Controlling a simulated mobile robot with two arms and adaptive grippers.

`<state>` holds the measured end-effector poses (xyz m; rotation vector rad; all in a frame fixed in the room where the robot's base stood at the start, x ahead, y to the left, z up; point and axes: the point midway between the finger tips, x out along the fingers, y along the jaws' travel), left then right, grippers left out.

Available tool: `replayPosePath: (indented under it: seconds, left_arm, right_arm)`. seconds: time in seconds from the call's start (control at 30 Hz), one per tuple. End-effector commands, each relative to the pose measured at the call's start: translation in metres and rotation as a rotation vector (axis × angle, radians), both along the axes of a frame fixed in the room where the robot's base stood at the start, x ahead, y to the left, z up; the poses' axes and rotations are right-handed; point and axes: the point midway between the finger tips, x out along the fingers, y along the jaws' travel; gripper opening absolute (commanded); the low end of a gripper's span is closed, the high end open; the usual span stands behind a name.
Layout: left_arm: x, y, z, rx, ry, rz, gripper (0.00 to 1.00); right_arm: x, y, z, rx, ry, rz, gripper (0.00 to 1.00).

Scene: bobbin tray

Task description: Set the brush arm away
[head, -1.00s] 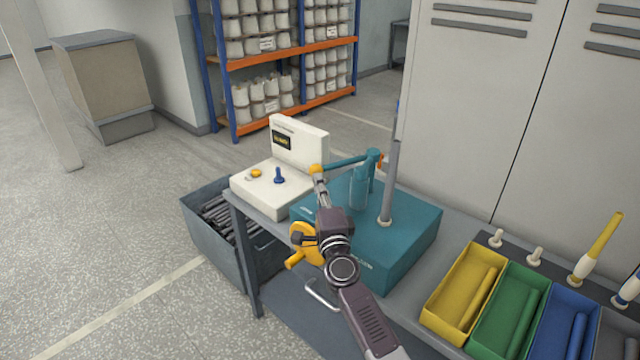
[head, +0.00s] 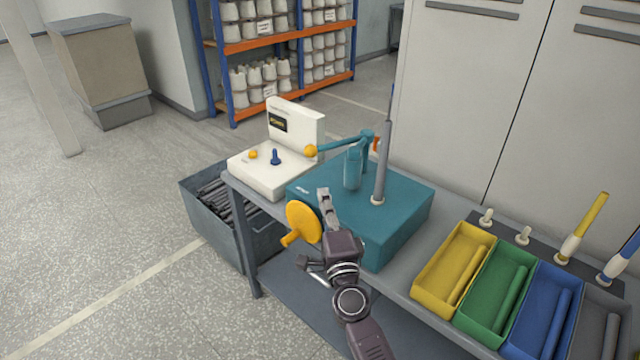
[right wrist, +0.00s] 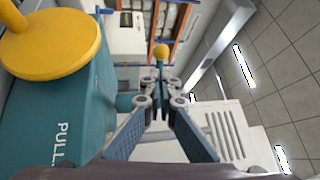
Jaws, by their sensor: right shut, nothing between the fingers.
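The brush arm (head: 342,145) is a thin teal bar on top of the teal machine box (head: 400,222). It reaches left from an upright pivot and ends in a yellow ball knob (head: 311,151) near the white unit. My right gripper (head: 323,194) is shut and empty in front of the box, nearer to me than the knob and apart from it. In the right wrist view the shut fingertips (right wrist: 162,84) point towards the knob (right wrist: 160,51), which shows beyond them. My left gripper is in neither view.
A yellow handwheel (head: 303,222) is on the box front, close beside my right gripper. A grey post (head: 382,160) rises from the box. A white unit (head: 262,178) stands left. Coloured trays (head: 428,299) and spindles fill the right. A grey bin (head: 215,232) stands beside the bench.

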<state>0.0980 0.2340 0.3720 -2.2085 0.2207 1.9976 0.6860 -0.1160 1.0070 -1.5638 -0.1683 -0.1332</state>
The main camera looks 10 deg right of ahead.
Motion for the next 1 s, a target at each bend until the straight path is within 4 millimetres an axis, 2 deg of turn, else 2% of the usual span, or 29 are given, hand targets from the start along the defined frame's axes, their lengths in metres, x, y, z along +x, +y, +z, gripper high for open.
replayPosePath:
  seconds: [0.07, 0.2, 0.4, 0.67, 0.77, 0.87, 0.97, 1.0]
  left_arm:
    - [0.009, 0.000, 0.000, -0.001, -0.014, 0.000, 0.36]
    - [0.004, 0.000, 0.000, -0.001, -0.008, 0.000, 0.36]
    - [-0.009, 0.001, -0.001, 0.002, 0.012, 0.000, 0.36]
    - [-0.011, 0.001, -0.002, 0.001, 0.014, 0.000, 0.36]
    - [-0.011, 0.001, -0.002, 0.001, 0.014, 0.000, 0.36]
    - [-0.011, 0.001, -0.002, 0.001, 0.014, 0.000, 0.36]
    - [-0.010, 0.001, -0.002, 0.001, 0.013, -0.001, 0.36]
    - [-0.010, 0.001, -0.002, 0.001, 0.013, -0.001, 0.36]
  right_arm:
    - [-0.010, -0.001, -0.003, 0.001, 0.001, 0.000, 0.00]
    - [-0.018, -0.001, -0.004, 0.001, 0.000, 0.000, 0.00]
    - [-0.019, -0.001, -0.004, 0.000, 0.000, 0.000, 0.00]
    - [-0.019, -0.001, -0.004, 0.000, 0.000, 0.000, 0.00]
    - [-0.019, 0.000, -0.011, -0.015, 0.011, 0.002, 0.00]
    - [-0.022, 0.004, -0.042, -0.083, 0.059, 0.013, 0.00]
    - [-0.030, 0.010, -0.100, -0.215, 0.146, 0.039, 0.00]
    - [-0.036, 0.013, -0.129, -0.279, 0.190, 0.056, 0.00]
